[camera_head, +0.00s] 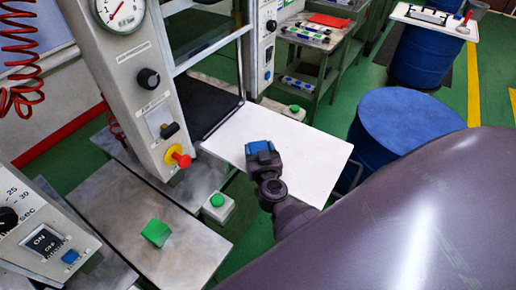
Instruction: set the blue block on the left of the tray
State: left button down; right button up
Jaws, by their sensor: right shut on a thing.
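The blue block (260,147) is at the fingertips of my right gripper (262,155), which is shut on it. The gripper reaches in from the lower right, and the block is over the white tray (318,150). I cannot tell whether the block touches the tray surface. The fingers hide the block's near side. The tray is a flat white plate in the middle of the view, with its right part bare. My left gripper is not in view.
A green block (156,232) lies on the grey metal plate at the lower left. A grey control panel with a red knob (178,157) stands left of the tray. A green button box (217,202) is near the tray's front. A blue barrel (405,125) stands to the right.

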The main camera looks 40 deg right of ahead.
jog(key=shift+w+d+f+b, duration=0.2)
jog(key=shift+w+f+b, duration=0.1)
jog(key=shift+w, duration=0.2)
jog(key=shift+w+d+f+b, duration=0.15)
jog(key=shift+w+b, duration=0.1)
jog(key=shift+w, duration=0.2)
jog(key=shift+f, duration=0.3)
jog(key=shift+s, duration=0.1)
jog(key=o, duration=1.4)
jog(key=shift+f, duration=0.15)
jog(key=shift+s, duration=0.15)
jog(key=v, duration=1.2)
